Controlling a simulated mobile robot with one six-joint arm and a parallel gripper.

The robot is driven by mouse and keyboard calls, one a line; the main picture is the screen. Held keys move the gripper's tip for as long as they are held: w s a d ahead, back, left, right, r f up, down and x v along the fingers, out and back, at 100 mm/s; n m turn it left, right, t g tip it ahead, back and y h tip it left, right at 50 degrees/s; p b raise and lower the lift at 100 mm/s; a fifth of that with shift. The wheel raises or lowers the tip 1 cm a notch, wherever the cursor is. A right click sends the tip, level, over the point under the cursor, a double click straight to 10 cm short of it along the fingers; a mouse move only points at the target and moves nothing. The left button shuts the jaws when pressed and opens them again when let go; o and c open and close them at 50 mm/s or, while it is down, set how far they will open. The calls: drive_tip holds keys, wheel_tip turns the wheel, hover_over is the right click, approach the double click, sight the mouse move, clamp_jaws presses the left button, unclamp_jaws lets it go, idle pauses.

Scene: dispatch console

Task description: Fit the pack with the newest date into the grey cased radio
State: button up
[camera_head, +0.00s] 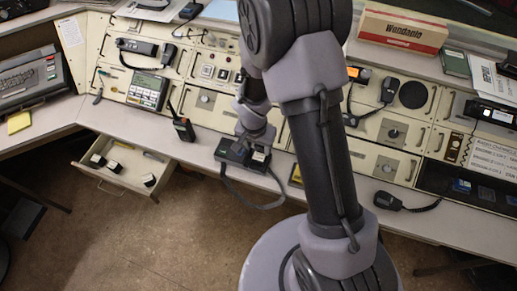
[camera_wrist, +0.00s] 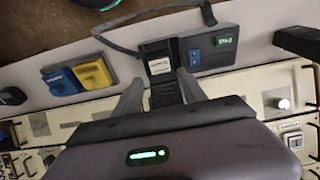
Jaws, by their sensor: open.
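A dark grey radio case with a strap lies on the counter in the head view (camera_head: 228,153), and it also shows in the wrist view (camera_wrist: 212,62), with a small green display and a blue patch. A dark pack with a white label (camera_wrist: 158,66) sits at the case's end. I cannot tell whether it is fully seated or held above. My gripper (camera_wrist: 160,78) is open, its fingers on either side of the pack, with no clear contact. In the head view my gripper (camera_head: 250,143) is over the case. The label's date is unreadable.
An open drawer (camera_head: 128,181) at left holds several small dark packs with white labels. A handheld radio (camera_head: 184,129) stands left of the case. Blue (camera_wrist: 62,82) and yellow (camera_wrist: 93,76) blocks sit side by side on the counter. A hand microphone (camera_head: 388,201) lies at right.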

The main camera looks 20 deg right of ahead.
drive_tip(key=s+r+t, duration=0.1)
drive_tip(key=s+r, duration=0.1)
drive_tip(key=r, duration=0.8)
drive_tip(key=s+r+t, duration=0.1)
drive_tip(key=s+r, duration=0.1)
drive_tip(key=r, duration=0.8)
drive_tip(key=s+a+r+n+t+y, duration=0.2)
drive_tip(key=s+a+r+y, duration=0.1)
drive_tip(key=s+r, duration=0.9)
drive_tip(key=shift+s+r+n+p, duration=0.3)
drive_tip(key=shift+s+n+p, duration=0.1)
drive_tip(key=shift+s, duration=0.65)
drive_tip(key=shift+a, duration=0.15)
wheel_tip(320, 180, down, 7)
drive_tip(key=b, duration=0.7)
